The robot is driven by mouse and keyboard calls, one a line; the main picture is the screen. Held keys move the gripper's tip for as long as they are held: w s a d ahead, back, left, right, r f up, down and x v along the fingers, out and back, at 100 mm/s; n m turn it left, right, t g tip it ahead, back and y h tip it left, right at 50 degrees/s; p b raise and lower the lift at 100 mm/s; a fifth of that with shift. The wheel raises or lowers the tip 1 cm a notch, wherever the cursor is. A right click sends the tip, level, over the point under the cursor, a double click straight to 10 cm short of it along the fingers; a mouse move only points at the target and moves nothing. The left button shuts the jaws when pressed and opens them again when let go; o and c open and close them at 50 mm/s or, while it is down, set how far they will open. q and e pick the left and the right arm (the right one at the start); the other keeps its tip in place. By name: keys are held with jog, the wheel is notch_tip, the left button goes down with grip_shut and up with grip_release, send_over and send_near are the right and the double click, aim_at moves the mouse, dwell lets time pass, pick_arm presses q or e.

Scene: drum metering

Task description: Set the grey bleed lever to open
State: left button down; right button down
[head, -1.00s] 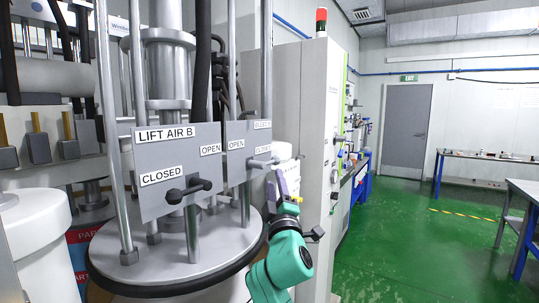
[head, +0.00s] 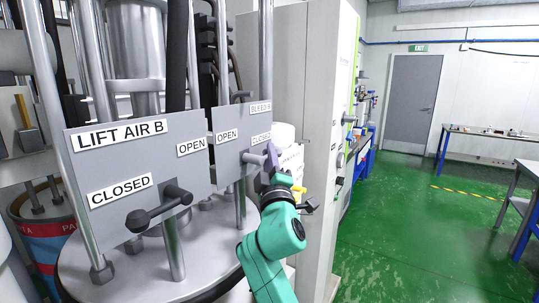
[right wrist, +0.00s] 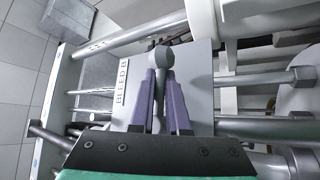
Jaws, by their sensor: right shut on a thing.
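The BLEED B plate (head: 229,150) stands right of the LIFT AIR B plate, with OPEN at its left and CLOSED at its upper right. The grey bleed lever (head: 252,158) shows in front of it, below the CLOSED label, its outer end hidden by my right gripper (head: 271,160). In the right wrist view, the lever's round knob (right wrist: 161,57) shows just beyond the purple fingertips. My right gripper (right wrist: 163,88) is shut on the lever, one finger on each side. My left gripper is not in view.
The LIFT AIR B plate (head: 140,165) with its dark lever (head: 160,207) stands close on the left. Vertical posts and a black hose (head: 175,55) rise behind the plates. A tall grey cabinet (head: 305,120) is at the right. Green floor (head: 420,230) is open beyond it.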

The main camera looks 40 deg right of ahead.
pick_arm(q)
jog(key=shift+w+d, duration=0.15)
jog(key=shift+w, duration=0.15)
pick_arm(e)
jog(key=shift+d, duration=0.1)
dwell(0.7)
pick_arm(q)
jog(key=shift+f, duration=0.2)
